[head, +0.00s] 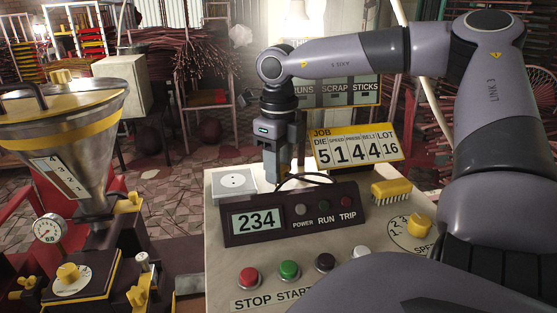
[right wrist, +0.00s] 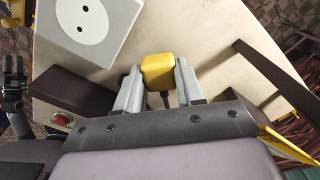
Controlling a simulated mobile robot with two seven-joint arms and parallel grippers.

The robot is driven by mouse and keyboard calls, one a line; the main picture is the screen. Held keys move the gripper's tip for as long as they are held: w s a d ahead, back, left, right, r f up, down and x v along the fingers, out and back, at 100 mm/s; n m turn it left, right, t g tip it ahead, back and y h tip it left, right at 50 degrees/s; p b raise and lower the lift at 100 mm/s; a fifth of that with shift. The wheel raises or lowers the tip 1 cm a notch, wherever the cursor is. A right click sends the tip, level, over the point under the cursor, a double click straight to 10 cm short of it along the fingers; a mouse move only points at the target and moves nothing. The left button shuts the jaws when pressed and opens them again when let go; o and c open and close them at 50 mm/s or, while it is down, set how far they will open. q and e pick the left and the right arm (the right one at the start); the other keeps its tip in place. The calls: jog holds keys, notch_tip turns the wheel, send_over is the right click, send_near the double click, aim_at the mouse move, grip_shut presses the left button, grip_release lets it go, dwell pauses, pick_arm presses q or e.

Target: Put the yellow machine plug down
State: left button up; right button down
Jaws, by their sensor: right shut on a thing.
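The yellow machine plug (right wrist: 158,72) is between the two fingers of my right gripper (right wrist: 158,66) in the right wrist view, with a dark cable running from it. The gripper is shut on it, over the pale panel top. In the head view my right gripper (head: 284,172) points down behind the display box, which hides the fingertips and the plug. A white socket block with a round two-hole face (head: 234,182) is to its left, and it also shows in the right wrist view (right wrist: 92,22). The plug is apart from the socket.
The display box (head: 290,214) reading 234 stands in front of the gripper. A JOB number board (head: 356,147) and a yellow brush (head: 391,190) are to the right. Buttons, including a red one (head: 248,278), line the front. Bare panel top (right wrist: 225,45) surrounds the plug.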

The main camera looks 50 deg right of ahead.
jog(key=shift+f, duration=0.25)
jog(key=shift+f+b, duration=0.6)
jog(key=shift+b, duration=0.05)
jog(key=c, duration=0.7)
grip_release()
jog(key=shift+r, duration=0.1)
